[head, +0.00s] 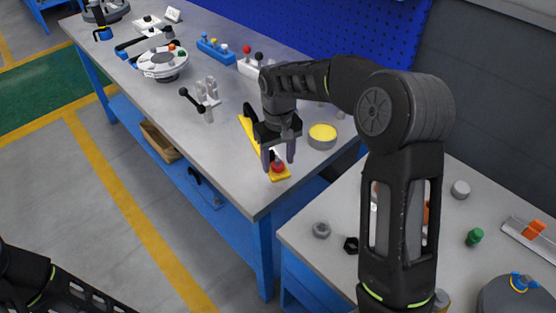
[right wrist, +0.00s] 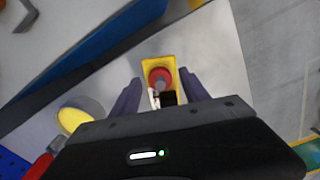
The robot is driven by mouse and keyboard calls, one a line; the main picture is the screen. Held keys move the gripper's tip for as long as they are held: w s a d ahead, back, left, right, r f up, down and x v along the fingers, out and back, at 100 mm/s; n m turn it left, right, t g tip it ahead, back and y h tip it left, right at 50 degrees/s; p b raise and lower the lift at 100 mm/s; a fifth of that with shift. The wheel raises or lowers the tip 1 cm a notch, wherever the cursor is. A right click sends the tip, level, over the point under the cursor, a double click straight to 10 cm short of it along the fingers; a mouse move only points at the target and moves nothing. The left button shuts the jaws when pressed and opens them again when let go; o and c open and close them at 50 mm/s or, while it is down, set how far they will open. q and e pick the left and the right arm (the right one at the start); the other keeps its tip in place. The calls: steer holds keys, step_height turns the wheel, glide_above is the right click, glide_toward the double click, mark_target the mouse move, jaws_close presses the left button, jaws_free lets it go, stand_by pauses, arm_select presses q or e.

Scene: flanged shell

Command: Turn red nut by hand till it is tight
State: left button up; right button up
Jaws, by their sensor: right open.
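The red nut (head: 278,166) sits at the near end of a yellow bar (head: 283,177) lying near the front corner of the long grey bench. My right gripper (head: 279,158) is above the nut, pointing down, with its jaws open. In the right wrist view the red nut (right wrist: 160,76) shows between the two dark fingers of the right gripper (right wrist: 160,80), one on each side with gaps. A small white and black part lies just behind the nut there. My left arm shows only at the lower left of the head view; its gripper is out of frame.
A grey round tin with a yellow top (head: 322,134) stands right of the yellow bar. A clamp with a black knob (head: 198,98) stands to the left. A second table with loose nuts (head: 321,230) is at the right.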

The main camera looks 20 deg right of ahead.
mark_target(278, 164)
step_height(278, 164, up, 7)
steer(key=shift+r, duration=0.1)
stand_by(0.4)
